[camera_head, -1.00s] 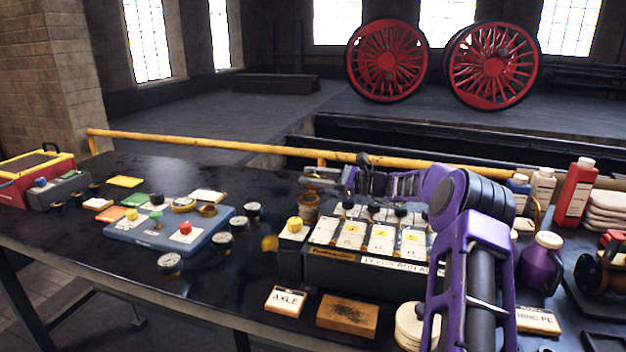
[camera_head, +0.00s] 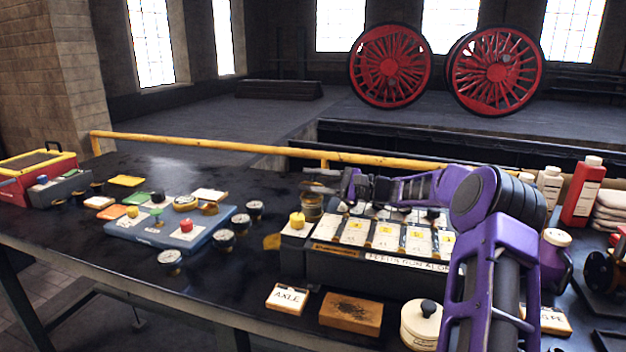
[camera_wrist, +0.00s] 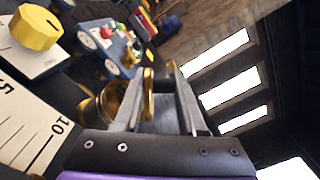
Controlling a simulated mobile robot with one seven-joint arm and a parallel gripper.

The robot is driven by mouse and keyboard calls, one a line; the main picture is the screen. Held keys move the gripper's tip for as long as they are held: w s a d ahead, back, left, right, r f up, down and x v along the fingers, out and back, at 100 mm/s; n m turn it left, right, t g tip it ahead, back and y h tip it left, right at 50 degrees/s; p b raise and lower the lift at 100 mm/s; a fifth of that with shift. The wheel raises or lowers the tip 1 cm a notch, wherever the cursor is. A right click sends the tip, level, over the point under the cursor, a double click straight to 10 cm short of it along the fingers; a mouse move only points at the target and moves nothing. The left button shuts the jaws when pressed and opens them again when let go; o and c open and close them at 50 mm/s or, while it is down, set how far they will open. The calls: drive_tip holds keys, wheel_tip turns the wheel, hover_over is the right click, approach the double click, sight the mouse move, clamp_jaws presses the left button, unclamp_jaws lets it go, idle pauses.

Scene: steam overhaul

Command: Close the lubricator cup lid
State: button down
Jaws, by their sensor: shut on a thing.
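The brass lubricator cup (camera_head: 312,208) stands at the back left corner of the dark box. In the wrist view the round cup (camera_wrist: 97,106) is left of my fingers, partly cut off by the gripper body. A brass lid (camera_wrist: 148,96) stands edge-on beside the cup, between my fingers. My gripper (camera_wrist: 156,72) is shut on this lid. In the head view my gripper (camera_head: 318,186) is just above the cup, reaching in from the right; the lid cannot be made out there.
The dark box (camera_head: 385,270) carries white scale cards and a yellow knob (camera_head: 297,220). A blue tray (camera_head: 170,232) with small coloured parts lies to the left, with several gauges around it. An AXLE block (camera_head: 287,298) and wooden block (camera_head: 350,313) lie in front. A yellow rail (camera_head: 250,148) runs behind.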

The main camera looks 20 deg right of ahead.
drive_tip(key=shift+s+f+n, duration=0.15)
drive_tip(key=shift+f+n, duration=0.05)
drive_tip(key=shift+n, duration=0.3)
drive_tip(key=shift+s+a+f+n, duration=0.1)
drive_tip(key=shift+a+f+n, duration=0.05)
drive_tip(key=shift+n, duration=0.35)
idle(0.3)
drive_tip(key=c, duration=0.6)
unclamp_jaws()
drive_tip(key=shift+m, duration=0.3)
